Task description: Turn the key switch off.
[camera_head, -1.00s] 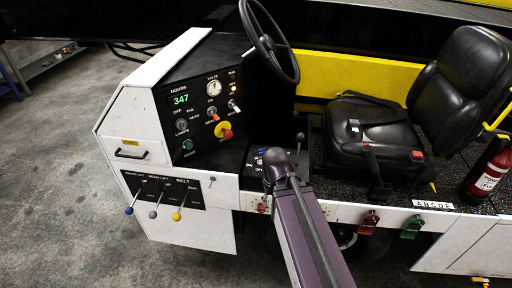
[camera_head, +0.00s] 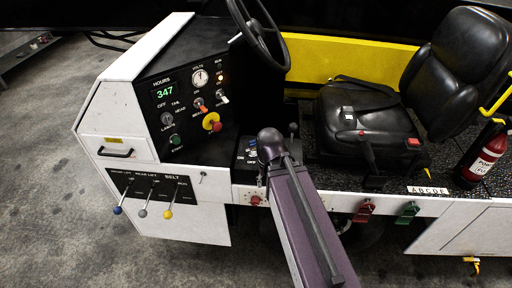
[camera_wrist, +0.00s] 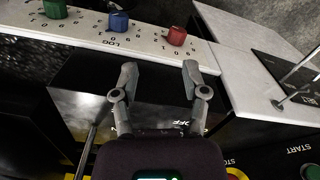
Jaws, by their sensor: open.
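The small black panel (camera_head: 246,166) beside the seat has a white OFF label and small blue and white parts. My forearm partly covers it. The panel also shows in the wrist view (camera_wrist: 150,92), with OFF lettering near my right finger. I cannot clearly make out the key switch there; my gripper may hide it. My gripper (camera_wrist: 157,82) is open and empty over this panel, its fingertips pointing toward the white sill. In the head view my gripper is hidden behind my arm. The dash also carries an orange-handled switch (camera_head: 201,106); I cannot tell whether it is a key.
The white sill has red (camera_wrist: 177,36), blue (camera_wrist: 119,22) and green (camera_wrist: 55,9) knobs ahead of my fingers. A thin lever (camera_wrist: 280,104) stands to the right. The dash has a red-and-yellow button (camera_head: 212,122). The steering wheel (camera_head: 260,40) and seat (camera_head: 370,125) flank the panel.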

